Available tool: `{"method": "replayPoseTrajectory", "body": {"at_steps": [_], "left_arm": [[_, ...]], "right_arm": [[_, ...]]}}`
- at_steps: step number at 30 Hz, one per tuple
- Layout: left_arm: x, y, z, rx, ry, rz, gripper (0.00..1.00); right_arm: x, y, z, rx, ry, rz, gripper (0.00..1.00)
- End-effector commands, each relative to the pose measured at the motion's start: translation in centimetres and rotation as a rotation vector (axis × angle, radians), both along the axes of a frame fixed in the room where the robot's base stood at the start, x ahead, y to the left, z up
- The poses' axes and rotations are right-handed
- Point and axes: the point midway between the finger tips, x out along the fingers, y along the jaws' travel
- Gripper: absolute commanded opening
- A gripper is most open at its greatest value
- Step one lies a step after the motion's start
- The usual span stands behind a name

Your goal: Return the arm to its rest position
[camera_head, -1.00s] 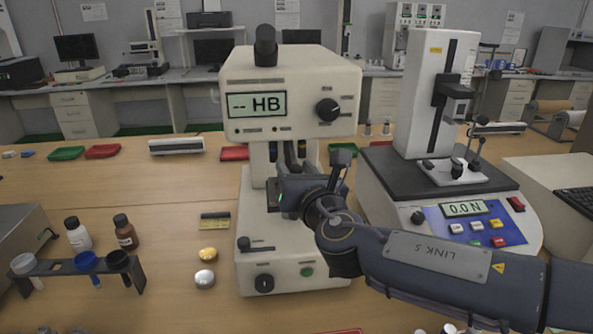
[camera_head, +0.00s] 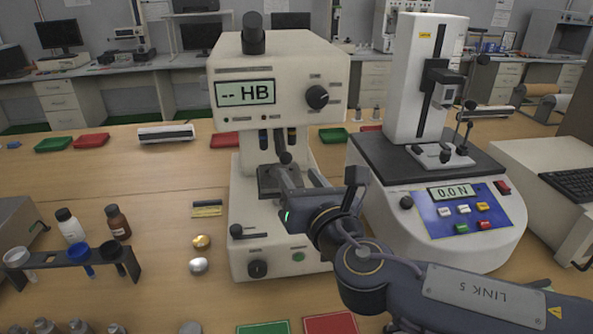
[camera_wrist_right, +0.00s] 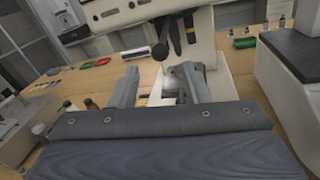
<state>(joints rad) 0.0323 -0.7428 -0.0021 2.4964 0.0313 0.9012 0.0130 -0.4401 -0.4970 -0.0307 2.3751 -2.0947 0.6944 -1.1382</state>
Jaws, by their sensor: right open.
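My right arm comes in from the lower right in the head view. Its gripper (camera_head: 292,193) is in front of the hardness tester (camera_head: 243,93), a cream machine with a display reading "-- HB". In the right wrist view the two fingers (camera_wrist_right: 158,88) are spread apart with nothing between them. They point toward the tester's column and small stage (camera_head: 268,180). I cannot tell whether a fingertip touches the machine. My left gripper is not in view.
A force tester (camera_head: 425,85) reading 0.0 N stands close on the right. A rack (camera_head: 75,258) with funnels, two bottles (camera_head: 118,222) and two round samples (camera_head: 200,242) are at left. Green (camera_head: 262,327) and red (camera_head: 330,324) trays lie at the front edge.

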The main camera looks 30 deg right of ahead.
Motion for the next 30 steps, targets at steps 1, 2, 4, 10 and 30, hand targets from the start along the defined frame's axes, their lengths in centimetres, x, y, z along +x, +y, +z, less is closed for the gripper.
{"method": "replayPoseTrajectory", "body": {"at_steps": [1, 2, 4, 10, 30], "left_arm": [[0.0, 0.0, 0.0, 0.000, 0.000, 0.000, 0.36], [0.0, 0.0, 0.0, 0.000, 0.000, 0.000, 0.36], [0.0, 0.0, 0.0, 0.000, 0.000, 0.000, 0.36], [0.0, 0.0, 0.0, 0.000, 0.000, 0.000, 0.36], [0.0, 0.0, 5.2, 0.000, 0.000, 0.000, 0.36]], "right_arm": [[0.0, 0.0, 0.0, 0.000, 0.000, 0.000, 0.43], [0.0, 0.0, 0.0, 0.000, 0.000, 0.000, 0.43], [0.0, 0.0, 0.0, 0.000, 0.000, 0.000, 0.43], [0.0, 0.0, 0.0, 0.000, 0.000, 0.000, 0.43], [-9.8, -4.2, -11.8, 1.709, 0.199, -0.814, 0.43]]}}
